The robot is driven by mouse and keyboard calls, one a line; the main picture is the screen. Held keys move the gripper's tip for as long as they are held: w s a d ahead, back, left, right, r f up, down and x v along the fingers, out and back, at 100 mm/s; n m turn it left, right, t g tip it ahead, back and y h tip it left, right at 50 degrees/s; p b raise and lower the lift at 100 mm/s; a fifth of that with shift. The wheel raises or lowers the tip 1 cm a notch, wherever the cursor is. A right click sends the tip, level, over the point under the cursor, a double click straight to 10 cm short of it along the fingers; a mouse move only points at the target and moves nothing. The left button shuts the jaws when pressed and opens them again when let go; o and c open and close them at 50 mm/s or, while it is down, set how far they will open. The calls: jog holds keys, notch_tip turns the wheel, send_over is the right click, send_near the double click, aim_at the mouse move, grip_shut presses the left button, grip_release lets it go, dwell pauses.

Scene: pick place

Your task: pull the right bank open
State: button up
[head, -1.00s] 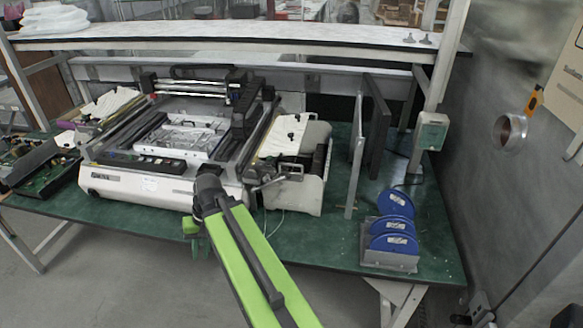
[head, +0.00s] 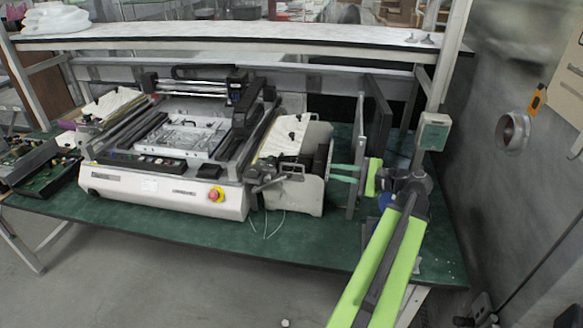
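The white machine (head: 165,190) stands on the green table. Its right bank (head: 305,190) is the pale housing on the machine's right side, with cream sheets (head: 284,136) and a metal latch-like part (head: 277,180) at its front. My gripper (head: 331,173) comes from the right and points left at the bank's right side. Its two green fingers look apart, with nothing seen between them. Whether the fingertips touch the bank is unclear.
An upright grey panel (head: 357,130) and a dark panel (head: 378,115) stand close by my gripper. Blue reels (head: 385,201) are mostly hidden behind my arm. A grey box (head: 433,132) hangs on the shelf post.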

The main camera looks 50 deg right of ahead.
aim_at(293, 165)
jog(key=b+x, duration=0.3)
jog(key=x, duration=1.4)
jog(key=shift+c, duration=0.5)
grip_shut()
jog(key=shift+s+f, duration=0.1)
